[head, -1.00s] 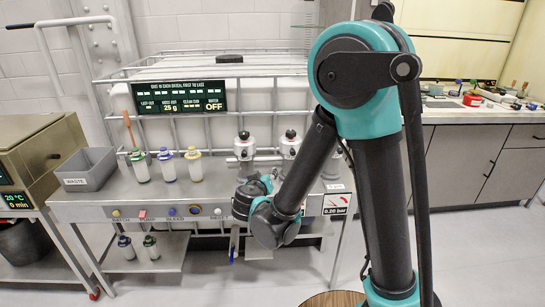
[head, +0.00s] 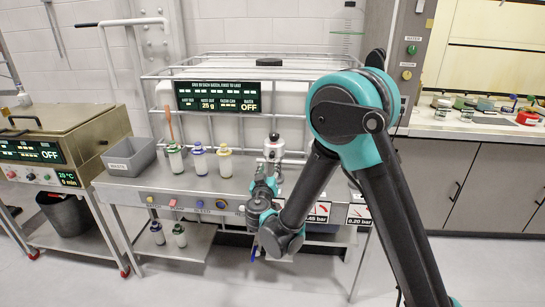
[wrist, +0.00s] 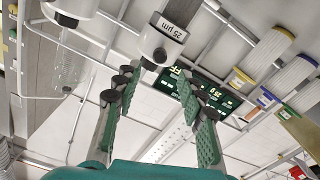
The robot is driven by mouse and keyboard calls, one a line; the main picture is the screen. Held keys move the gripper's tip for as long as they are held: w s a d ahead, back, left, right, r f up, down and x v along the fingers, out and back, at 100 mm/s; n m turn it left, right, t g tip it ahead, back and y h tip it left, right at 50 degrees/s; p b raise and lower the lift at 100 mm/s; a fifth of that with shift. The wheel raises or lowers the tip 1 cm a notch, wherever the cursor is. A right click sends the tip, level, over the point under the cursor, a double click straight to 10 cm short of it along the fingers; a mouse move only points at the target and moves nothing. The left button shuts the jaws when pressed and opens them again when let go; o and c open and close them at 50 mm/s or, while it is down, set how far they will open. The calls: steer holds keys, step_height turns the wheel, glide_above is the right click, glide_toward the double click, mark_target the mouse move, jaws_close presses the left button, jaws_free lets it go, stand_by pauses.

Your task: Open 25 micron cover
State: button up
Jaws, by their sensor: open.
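The gap between the pads looks empty, and no contact shows. In the head view a white housing with a black knob (head: 273,150) stands on the bench just beyond my gripper (head: 264,182). Its label cannot be read there, and my arm hides the fingertips and part of the bench behind.
A second white housing (wrist: 70,8) is close on the left in the wrist view. Capped bottles (head: 199,163) and a grey waste bin (head: 128,156) stand left on the bench (head: 180,186). A wire rack (head: 292,75) rises behind. A dark display (head: 217,97) reads OFF.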

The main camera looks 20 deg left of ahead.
mark_target(272, 156)
steer(key=x, duration=0.9)
steer(key=shift+w+a, duration=0.1)
steer(key=shift+w, duration=0.05)
jaws_close()
